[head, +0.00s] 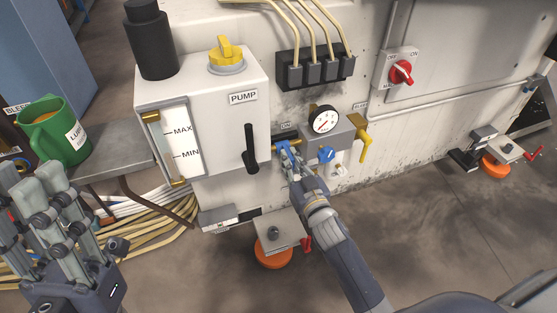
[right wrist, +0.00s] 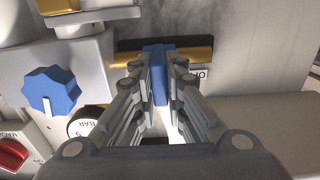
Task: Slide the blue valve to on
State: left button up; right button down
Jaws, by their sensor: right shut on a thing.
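The blue valve (head: 283,147) sits on a brass pipe between the white pump box and the grey gauge block. An ON label (head: 285,126) is just above it in the head view. My right gripper (head: 289,160) is shut on the blue valve. In the right wrist view the valve (right wrist: 157,76) stands between the two fingers, in front of the brass bar (right wrist: 190,57), with the label (right wrist: 200,74) close beside it. My left gripper (head: 45,190) is raised at the lower left, away from the valve; its finger opening is unclear.
The pump box (head: 205,90) with a black handle (head: 250,150) is left of the valve. A blue knob (head: 326,155), pressure gauge (head: 324,119) and yellow lever (head: 364,143) are close on the right. A green mug (head: 52,135) stands on the left shelf.

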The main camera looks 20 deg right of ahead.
jog(key=shift+d, duration=0.4)
jog(key=c, duration=1.8)
grip_release()
jog(key=shift+o, duration=0.8)
jog(key=shift+d, duration=0.1)
jog(key=s, duration=1.2)
jog(key=shift+d, duration=0.15)
